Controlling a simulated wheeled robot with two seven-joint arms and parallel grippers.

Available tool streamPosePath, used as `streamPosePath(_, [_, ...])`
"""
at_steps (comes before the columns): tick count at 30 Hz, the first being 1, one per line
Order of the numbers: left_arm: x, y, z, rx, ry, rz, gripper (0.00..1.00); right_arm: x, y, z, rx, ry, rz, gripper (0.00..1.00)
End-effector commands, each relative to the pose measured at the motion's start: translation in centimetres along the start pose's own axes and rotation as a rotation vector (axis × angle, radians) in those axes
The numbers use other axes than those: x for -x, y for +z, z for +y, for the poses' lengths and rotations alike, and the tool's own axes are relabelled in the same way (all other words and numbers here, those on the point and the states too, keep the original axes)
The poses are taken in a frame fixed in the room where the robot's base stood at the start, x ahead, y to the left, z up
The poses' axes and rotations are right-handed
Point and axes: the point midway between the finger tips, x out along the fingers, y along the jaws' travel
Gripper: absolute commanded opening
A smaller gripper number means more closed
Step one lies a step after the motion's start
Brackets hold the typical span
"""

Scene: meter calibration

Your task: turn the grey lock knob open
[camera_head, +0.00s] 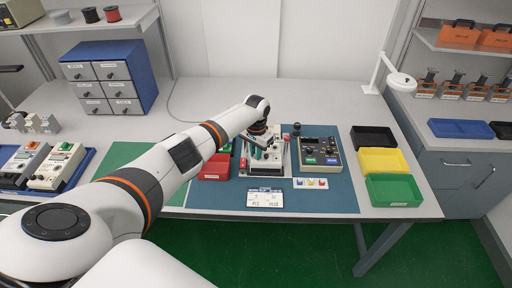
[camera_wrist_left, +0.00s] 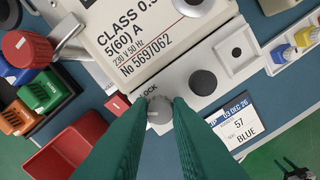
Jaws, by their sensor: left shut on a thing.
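The grey lock knob (camera_wrist_left: 160,112) sits at the meter's edge, beside the printed word LOCK, in the left wrist view. My left gripper (camera_wrist_left: 160,112) has its green fingers on either side of the knob and is shut on it. The meter (camera_wrist_left: 135,40) has a white label reading CLASS and 5(60) A. In the head view the meter (camera_head: 265,170) stands on the blue mat, and my left gripper (camera_head: 258,148) reaches over it from above. The knob is too small to make out there. My right gripper does not show.
A dark control box (camera_head: 320,155) stands right of the meter. Black, yellow and green bins (camera_head: 390,204) line the right side. A red bin (camera_head: 214,168) is left of the meter. A label card (camera_head: 265,199) and small coloured pieces (camera_head: 310,183) lie in front.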

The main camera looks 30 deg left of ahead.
Motion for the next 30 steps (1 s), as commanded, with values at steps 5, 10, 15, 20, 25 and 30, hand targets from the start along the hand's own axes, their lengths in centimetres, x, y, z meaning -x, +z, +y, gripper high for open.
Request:
streamPosePath(5, [0.3,0.0,-0.1,0.166,-0.003,0.001,0.0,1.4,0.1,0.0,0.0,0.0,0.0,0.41])
streamPosePath(10, [0.2,0.0,-0.1,0.319,-0.003,0.001,0.0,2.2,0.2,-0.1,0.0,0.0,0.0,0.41])
streamPosePath(15, [0.2,0.0,-0.1,0.449,-0.002,0.001,0.0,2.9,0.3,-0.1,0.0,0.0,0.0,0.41])
streamPosePath(20, [0.1,0.0,-0.1,0.544,-0.002,-0.001,0.0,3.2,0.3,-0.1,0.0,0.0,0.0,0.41])
streamPosePath(25, [0.1,0.1,-0.1,0.61,-0.001,-0.001,0.0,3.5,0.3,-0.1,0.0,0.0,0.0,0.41])
streamPosePath(30, [0.1,0.1,0.0,0.642,0.0,-0.001,0.0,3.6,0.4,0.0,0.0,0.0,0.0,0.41])
